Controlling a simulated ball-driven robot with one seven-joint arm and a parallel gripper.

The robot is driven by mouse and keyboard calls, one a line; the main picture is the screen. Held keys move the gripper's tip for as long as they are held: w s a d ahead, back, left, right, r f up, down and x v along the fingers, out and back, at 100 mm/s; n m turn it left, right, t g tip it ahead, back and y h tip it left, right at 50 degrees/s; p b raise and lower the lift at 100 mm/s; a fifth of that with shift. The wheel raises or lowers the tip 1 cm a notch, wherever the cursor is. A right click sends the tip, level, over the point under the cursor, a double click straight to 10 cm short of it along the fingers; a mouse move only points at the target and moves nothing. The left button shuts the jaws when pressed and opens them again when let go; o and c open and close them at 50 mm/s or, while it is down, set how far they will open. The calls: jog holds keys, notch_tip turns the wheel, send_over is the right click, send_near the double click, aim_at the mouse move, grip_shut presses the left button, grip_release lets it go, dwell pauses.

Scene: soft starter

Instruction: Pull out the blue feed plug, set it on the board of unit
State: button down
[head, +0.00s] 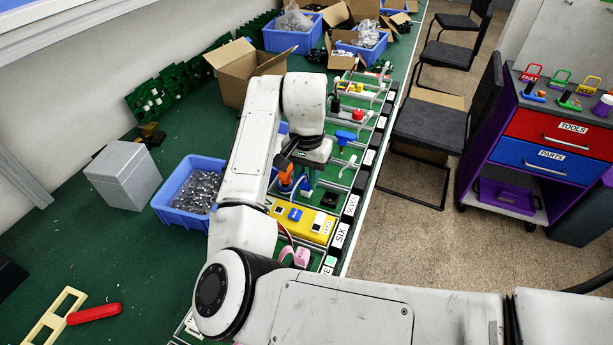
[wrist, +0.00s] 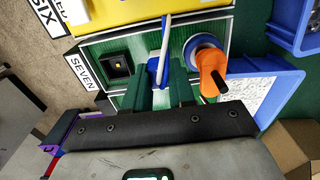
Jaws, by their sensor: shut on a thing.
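My gripper (wrist: 168,88) is shut on the narrow blue feed plug (wrist: 163,48), with its dark green fingers on either side of it. The plug is over the green board (wrist: 140,50) of the unit labelled SEVEN. I cannot tell whether its lower end touches the board. Left of it on this board is a black square socket (wrist: 118,66) with a yellow centre and nothing in it. The socket (head: 329,199) also shows there.
An orange handle (wrist: 212,72) on a round blue-and-white base stands close right of the plug. The yellow unit SIX (head: 313,224) is beside the board. A blue bin of metal parts (head: 172,211) and a grey box (head: 124,174) stand left. Another unit carries a blue T-handle (head: 345,137).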

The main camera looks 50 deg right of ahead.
aim_at(307, 179)
jog(key=c, duration=0.9)
grip_release()
jog(key=shift+o, duration=0.2)
notch_tip(307, 179, up, 11)
jog(key=shift+b, duration=0.35)
jog(key=shift+f, duration=0.1)
